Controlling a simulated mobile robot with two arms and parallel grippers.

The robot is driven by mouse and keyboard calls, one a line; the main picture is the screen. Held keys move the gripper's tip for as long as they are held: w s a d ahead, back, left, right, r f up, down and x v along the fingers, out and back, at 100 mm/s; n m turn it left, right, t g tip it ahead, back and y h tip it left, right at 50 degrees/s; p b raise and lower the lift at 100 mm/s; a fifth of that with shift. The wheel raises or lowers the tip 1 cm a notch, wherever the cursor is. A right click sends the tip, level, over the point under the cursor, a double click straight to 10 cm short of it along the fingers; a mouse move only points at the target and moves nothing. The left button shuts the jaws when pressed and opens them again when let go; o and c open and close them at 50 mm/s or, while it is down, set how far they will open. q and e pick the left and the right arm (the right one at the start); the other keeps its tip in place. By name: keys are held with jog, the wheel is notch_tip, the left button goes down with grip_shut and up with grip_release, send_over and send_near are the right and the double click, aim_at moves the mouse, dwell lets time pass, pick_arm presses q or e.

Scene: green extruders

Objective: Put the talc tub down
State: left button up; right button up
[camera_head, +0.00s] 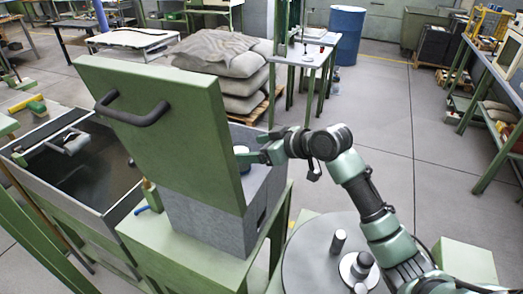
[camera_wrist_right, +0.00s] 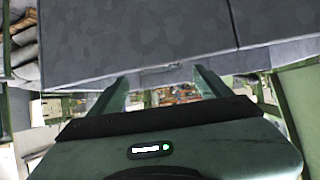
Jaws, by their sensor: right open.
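My right gripper (camera_head: 252,157) reaches in from the right, behind the upright green panel and above the grey block. In the right wrist view my right gripper (camera_wrist_right: 160,82) is open, its two fingers apart with nothing between them. A small blue and pale thing (camera_head: 241,150) shows at the panel's edge, beside the fingertips. It may be the talc tub, but it is mostly hidden and too small to tell. No talc tub shows clearly in either view. My left gripper is not in view.
The green panel (camera_head: 160,125) with a dark handle (camera_head: 133,117) stands left of the gripper. A speckled grey block (camera_head: 205,222) sits on a green stand; a grey surface (camera_wrist_right: 130,40) fills the wrist view's top. A round grey table (camera_head: 310,262) holds metal cylinders.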

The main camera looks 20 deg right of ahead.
jog(key=shift+v, duration=1.65)
jog(key=shift+a, duration=0.1)
